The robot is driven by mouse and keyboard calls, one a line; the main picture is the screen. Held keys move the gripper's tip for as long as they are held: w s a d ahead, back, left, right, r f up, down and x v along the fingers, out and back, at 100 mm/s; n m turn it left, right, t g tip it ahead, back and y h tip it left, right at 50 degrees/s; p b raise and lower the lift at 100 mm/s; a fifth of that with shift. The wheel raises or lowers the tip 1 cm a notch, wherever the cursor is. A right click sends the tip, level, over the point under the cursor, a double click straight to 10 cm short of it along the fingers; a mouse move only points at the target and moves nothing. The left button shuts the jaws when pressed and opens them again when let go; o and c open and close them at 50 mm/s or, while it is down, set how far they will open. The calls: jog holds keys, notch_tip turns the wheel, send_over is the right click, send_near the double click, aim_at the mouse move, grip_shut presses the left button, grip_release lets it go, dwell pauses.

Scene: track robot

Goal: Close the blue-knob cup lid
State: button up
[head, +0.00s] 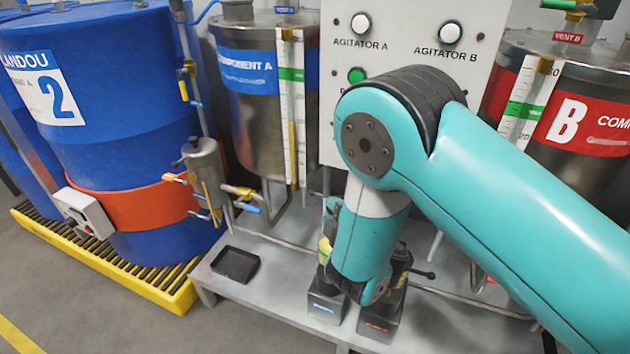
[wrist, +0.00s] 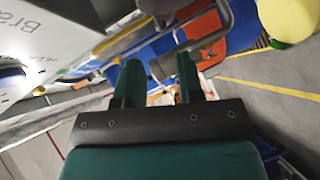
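I cannot clearly make out a cup lid with a blue knob in either view. A small steel cup-like vessel (head: 205,172) stands between the blue drum and tank A in the head view; whether its top is open is too small to tell. My gripper (wrist: 158,76) shows in the wrist view with its two green fingers apart. A bent grey bar (wrist: 200,42) crosses just beyond the fingertips, and I see nothing clearly held.
A blue drum (head: 130,110) stands on a yellow pallet (head: 95,262) at left. Two small dark boxes, one with a blue label (head: 325,306) and one with a red label (head: 381,322), sit beneath my arm. A black tray (head: 236,263) lies on the grey bench (head: 270,300).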

jog(key=p+x, duration=0.2)
jog(key=x, duration=0.7)
jog(key=shift+w+p, duration=0.25)
jog(key=shift+p, duration=0.05)
jog(key=shift+a+f, duration=0.1)
jog(key=shift+a, duration=0.05)
grip_shut()
